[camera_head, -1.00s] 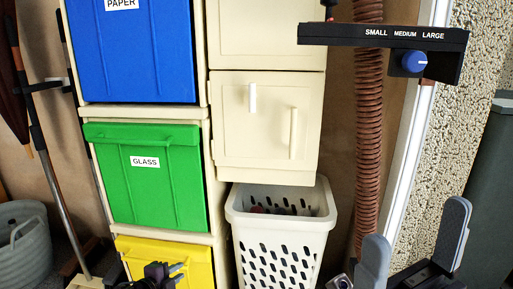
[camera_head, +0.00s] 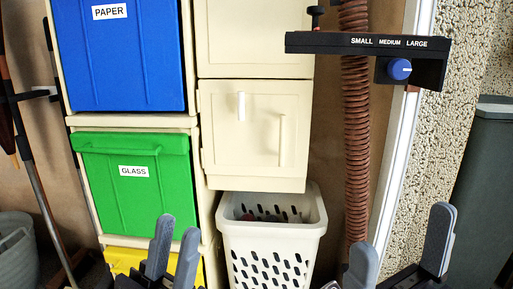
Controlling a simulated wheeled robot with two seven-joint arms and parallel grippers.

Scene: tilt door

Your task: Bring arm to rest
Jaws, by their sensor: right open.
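My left gripper (camera_head: 178,225) is at the bottom left of centre, in front of the yellow bin, its two grey fingers pointing up with a narrow gap between them. Nothing shows in the gap. My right gripper (camera_head: 401,226) is at the bottom right, with its grey fingers wide apart and nothing between them. It is in front of the door frame and the pebbled wall. Most of both arms is out of view.
A bin cabinet holds a blue PAPER bin (camera_head: 122,60), a green GLASS bin (camera_head: 135,195) and a yellow bin (camera_head: 119,260). A cream tilt door (camera_head: 258,155) appears shut above a white basket (camera_head: 270,240). A black size panel (camera_head: 330,43) juts out at upper right.

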